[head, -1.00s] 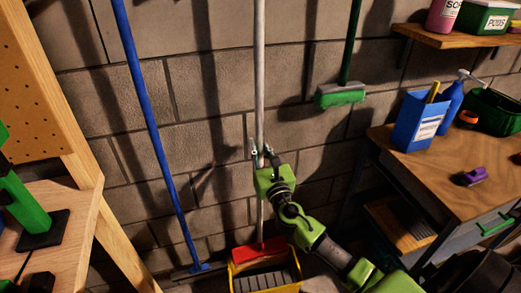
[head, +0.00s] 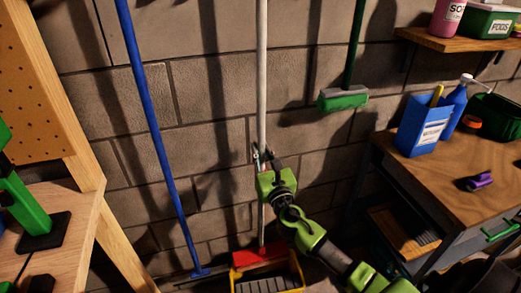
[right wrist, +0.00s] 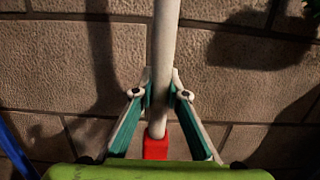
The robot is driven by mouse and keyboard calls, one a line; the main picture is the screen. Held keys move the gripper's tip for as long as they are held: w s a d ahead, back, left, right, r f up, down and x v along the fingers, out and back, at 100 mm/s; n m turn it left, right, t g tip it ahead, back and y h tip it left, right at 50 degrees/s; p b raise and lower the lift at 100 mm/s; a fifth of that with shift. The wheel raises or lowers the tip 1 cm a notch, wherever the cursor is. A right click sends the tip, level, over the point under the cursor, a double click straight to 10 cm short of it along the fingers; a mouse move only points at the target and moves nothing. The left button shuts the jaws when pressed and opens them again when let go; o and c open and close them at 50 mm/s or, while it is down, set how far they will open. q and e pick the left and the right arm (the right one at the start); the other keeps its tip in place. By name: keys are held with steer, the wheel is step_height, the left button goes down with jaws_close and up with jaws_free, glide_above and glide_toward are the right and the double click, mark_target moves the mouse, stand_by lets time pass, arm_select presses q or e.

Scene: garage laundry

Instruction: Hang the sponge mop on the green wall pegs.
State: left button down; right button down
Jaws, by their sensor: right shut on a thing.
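The sponge mop is most likely the one with a pale grey-white pole (head: 262,60) and a red head (head: 259,256). It stands upright in front of the block wall, its head at the yellow bucket (head: 299,268). My right gripper (head: 262,154) is shut on the lower part of the pole. In the right wrist view, the fingers (right wrist: 160,92) close around the pole (right wrist: 165,40) from both sides, with the red head (right wrist: 155,147) below. The pole's top is out of frame. I see no green wall pegs.
A blue pole (head: 150,120) with a flat foot stands at left. A green-handled mop or broom (head: 343,99) is against the wall at right. A workbench (head: 450,170) with a blue box (head: 423,125) is at right, below a shelf (head: 450,38). A wooden bench (head: 75,225) is at left.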

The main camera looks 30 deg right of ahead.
steer(key=shift+f+b, duration=0.5)
steer(key=shift+f, duration=0.05)
steer(key=c, duration=1.9)
jaws_free()
steer(key=shift+s+f, duration=0.1)
steer(key=shift+f, duration=0.05)
steer(key=v, duration=1.1)
steer(key=shift+s+a, duration=0.15)
steer(key=shift+s, duration=0.25)
